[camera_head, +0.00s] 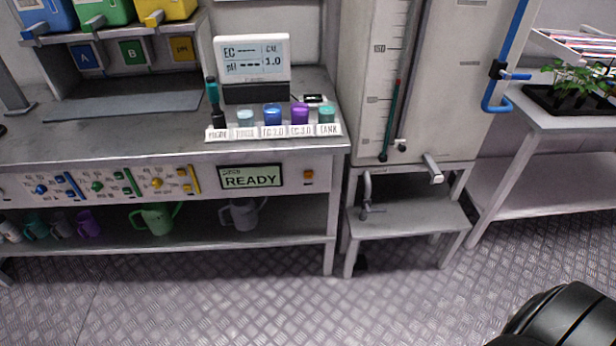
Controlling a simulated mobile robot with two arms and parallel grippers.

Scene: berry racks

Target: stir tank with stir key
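The tank (435,90) is a tall pale cabinet right of centre. Its front has a level gauge with a thin red and green column (391,110) and printed marks. A short grey fitting with a pale end (433,170) sticks out at the tank's lower front. A grey, bent, crank-like piece (368,195) stands at the left of the low stand below the tank; I cannot tell whether it is the stir key or a fixed part. Neither gripper shows in the head view. A black rounded part at the lower right seems to be my arm.
A grey workbench (130,140) at left carries a meter (252,58), a probe (213,100) and labelled cups. Jugs stand on its lower shelf. A plant tray (565,103) sits on a table at right. A blue pipe (510,60) runs beside the tank. The floor in front is clear.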

